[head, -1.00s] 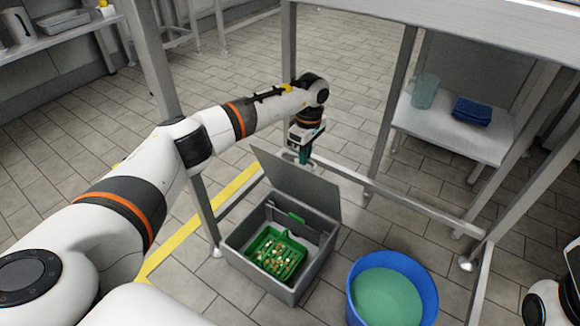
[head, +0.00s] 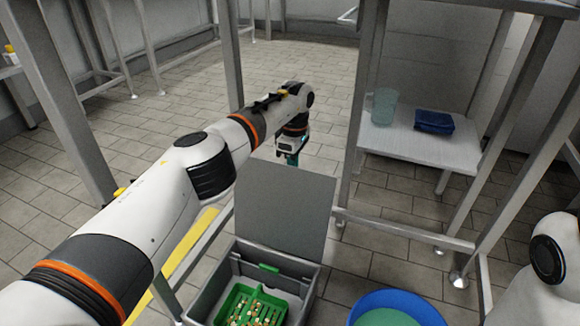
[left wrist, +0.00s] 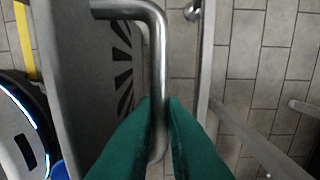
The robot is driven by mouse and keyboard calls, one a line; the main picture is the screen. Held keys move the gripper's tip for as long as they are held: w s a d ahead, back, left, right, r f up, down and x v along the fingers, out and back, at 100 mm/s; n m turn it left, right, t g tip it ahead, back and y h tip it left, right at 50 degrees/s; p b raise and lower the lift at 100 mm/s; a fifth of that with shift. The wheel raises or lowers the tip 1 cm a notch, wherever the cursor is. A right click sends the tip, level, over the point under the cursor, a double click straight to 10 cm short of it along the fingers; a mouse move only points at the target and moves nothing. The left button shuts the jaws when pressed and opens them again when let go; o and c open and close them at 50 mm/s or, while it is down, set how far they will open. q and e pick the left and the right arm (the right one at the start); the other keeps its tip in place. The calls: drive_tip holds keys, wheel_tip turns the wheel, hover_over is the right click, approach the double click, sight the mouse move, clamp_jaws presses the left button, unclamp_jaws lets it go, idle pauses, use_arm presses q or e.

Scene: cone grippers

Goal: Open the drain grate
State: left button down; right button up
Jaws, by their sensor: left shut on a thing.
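The grey lid (head: 285,212), which I take for the drain grate, stands raised at the back of the grey box (head: 203,300). In the left wrist view its panel (left wrist: 85,80) has dark radiating slots and a bent metal handle (left wrist: 158,60). My left gripper (head: 292,158) is behind the raised lid. Its green fingers (left wrist: 160,105) are closed around the handle bar. A green basket (head: 236,300) with small bits in it sits inside the open box. My right arm shows at the right edge; its gripper is out of view.
A blue bucket (head: 398,300) of greenish liquid stands right of the box. Metal table legs (head: 350,130) and low rails (head: 400,232) frame the area. A low shelf (head: 400,142) holds a clear jug (head: 384,106) and a blue cloth (head: 434,121). The tiled floor behind is clear.

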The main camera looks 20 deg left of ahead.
use_arm(q)
drive_tip(key=shift+w+f, duration=0.1)
drive_tip(key=shift+f, duration=0.25)
